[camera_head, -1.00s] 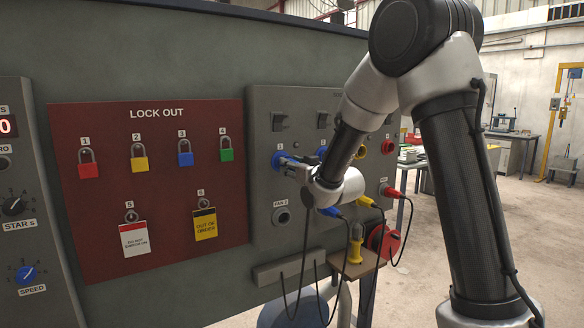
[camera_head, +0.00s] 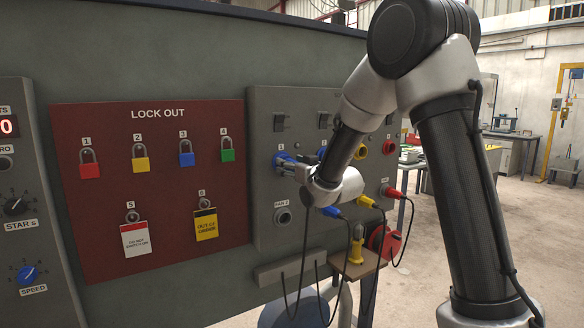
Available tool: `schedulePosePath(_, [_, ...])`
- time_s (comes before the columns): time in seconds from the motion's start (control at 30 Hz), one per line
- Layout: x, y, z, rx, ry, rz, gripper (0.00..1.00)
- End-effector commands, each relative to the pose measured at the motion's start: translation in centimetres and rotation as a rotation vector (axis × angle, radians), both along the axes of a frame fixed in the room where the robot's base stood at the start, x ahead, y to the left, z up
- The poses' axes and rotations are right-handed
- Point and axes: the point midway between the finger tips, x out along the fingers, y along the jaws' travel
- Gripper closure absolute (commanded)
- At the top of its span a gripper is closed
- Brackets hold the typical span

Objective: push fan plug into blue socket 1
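Blue socket 1 (camera_head: 279,157) is on the grey panel, below its switch, and my fingers partly cover it. My gripper (camera_head: 286,166) is right at the socket, pointing at the panel from the right. A black cable (camera_head: 306,225) hangs from the gripper, so it appears shut on the fan plug. The plug's body is mostly hidden between the fingers and behind my wrist. I cannot tell how deep the plug sits in the socket.
Below are the FAN 2 connector (camera_head: 282,216), blue (camera_head: 330,211) and yellow plugs with hanging cables, and a red plug (camera_head: 393,192). A small wooden shelf (camera_head: 357,266) holds a yellow plug. The lockout board (camera_head: 105,200) with padlocks is at left.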

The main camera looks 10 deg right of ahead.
Motion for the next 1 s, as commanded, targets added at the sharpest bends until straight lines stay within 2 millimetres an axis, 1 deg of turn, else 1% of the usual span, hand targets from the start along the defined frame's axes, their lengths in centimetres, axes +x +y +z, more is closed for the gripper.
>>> schedulePosePath(0.27, [-0.1,0.0,-0.1,0.000,0.001,0.000,0.42])
schedulePosePath(0.37, [-0.7,-0.2,-0.1,-0.001,0.002,0.000,0.42])
schedulePosePath(0.47, [-2.0,-0.7,0.0,0.000,0.001,-0.001,0.42])
schedulePosePath(0.7, [-7.0,-2.3,0.1,0.000,0.000,-0.001,0.42])
schedulePosePath(0.8, [-8.8,-2.9,0.0,0.000,0.000,-0.001,0.42])
schedulePosePath(0.9, [-10.1,-3.3,0.0,0.000,-0.001,-0.001,0.42])
schedulePosePath(1.0, [-11.0,-3.6,0.0,0.001,0.000,-0.001,0.42])
